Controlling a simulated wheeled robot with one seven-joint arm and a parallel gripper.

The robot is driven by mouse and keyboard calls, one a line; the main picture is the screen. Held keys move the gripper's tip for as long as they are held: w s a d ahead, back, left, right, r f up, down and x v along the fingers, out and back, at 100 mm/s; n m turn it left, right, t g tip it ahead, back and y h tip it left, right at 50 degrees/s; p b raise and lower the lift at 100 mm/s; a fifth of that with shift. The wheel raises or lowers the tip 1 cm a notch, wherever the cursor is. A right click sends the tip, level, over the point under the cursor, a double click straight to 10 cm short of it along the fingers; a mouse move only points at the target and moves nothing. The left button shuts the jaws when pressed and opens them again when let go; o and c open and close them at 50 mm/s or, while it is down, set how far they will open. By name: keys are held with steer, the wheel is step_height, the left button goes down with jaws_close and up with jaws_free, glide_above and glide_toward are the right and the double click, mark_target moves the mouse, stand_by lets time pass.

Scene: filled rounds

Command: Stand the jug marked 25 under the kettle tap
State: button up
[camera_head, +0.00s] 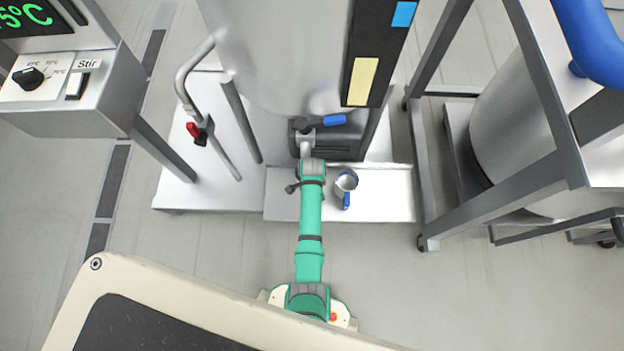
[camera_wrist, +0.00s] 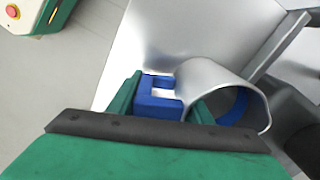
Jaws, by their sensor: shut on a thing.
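In the wrist view my gripper (camera_wrist: 160,102) is shut on the blue handle (camera_wrist: 158,84) of a smooth silver jug (camera_wrist: 215,85). No number shows on its visible side. In the head view my gripper and this held jug are hidden, apparently under my arm. The kettle (camera_head: 280,55) is a large steel vessel at top centre. Its tap (camera_head: 334,120), with a blue lever, sits low on its front, just beyond the end of my arm. A small silver jug with a blue handle (camera_head: 347,182) stands right of my arm; its mark is not readable.
A pale metal tray (camera_head: 388,195) lies in front of the kettle. A bent pipe with a red valve (camera_head: 193,130) stands at left. A control box (camera_head: 60,95) is at upper left, and a metal frame (camera_head: 490,195) with another vessel at right. The floor in front is clear.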

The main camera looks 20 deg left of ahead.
steer(key=shift+f, duration=0.35)
stand_by(0.6)
steer(key=o, duration=1.7)
